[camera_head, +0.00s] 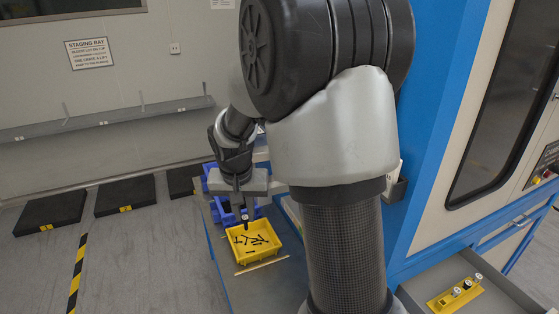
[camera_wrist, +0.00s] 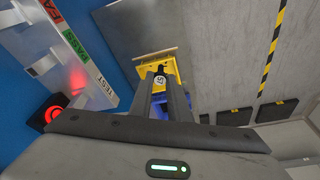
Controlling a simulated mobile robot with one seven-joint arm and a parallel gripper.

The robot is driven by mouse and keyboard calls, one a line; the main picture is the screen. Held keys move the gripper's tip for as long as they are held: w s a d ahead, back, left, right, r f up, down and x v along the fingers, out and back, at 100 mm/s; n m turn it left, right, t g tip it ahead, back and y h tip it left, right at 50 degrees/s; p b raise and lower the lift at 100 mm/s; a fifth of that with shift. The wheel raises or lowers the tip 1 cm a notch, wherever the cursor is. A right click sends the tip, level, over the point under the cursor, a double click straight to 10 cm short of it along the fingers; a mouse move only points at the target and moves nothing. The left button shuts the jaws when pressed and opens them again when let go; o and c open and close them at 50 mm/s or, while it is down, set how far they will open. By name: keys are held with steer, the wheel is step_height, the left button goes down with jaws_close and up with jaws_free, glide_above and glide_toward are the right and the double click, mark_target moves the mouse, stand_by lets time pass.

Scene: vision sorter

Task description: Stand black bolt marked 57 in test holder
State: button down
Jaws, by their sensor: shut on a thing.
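My gripper (camera_head: 245,212) is above the yellow bin (camera_head: 240,264), which holds several loose black bolts (camera_head: 257,240). In the wrist view my gripper (camera_wrist: 161,95) is shut on a black bolt (camera_wrist: 160,78) with a pale number label (camera_wrist: 159,80). The digits are too small to read surely. The bolt is clear of the others. A yellow holder (camera_head: 441,304) at the lower right of the head view carries a few small black and white pieces. I cannot tell whether it is the test holder.
Blue bins (camera_head: 222,207) stand behind the yellow bin on the bench (camera_head: 232,285). A blue and cream machine (camera_head: 440,130) fills the right.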

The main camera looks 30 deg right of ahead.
steer(key=w+d+r+m+g+h+b, duration=0.1)
steer(key=d+r+m+g+b, duration=0.1)
steer(key=d+r+m, duration=0.95)
steer(key=d+f+n+b, duration=0.1)
steer(key=d, duration=0.6)
steer(key=shift+n, duration=0.35)
steer(key=shift+s+d+f+n+t+b, duration=0.1)
steer(key=shift+f+n+t+b, duration=0.15)
steer(key=shift+f+n+b, duration=0.5)
steer(key=shift+a+f+n+t+b, duration=0.1)
steer(key=shift+f+n+t+b, duration=0.3)
steer(key=shift+n+b, duration=0.7)
steer(key=shift+s+d+f+n+t+b, duration=0.15)
steer(key=shift+f+n+b, duration=0.55)
steer(key=shift+n, duration=0.35)
steer(key=shift+a+b+x, duration=0.2)
steer(key=shift+b+x, duration=0.25)
steer(key=shift+x, duration=0.4)
steer(key=shift+a+b+x, duration=0.15)
steer(key=shift+b+x, duration=0.25)
steer(key=shift+x, duration=0.45)
steer(key=shift+s+f, duration=0.1)
steer(key=shift+s, duration=0.1)
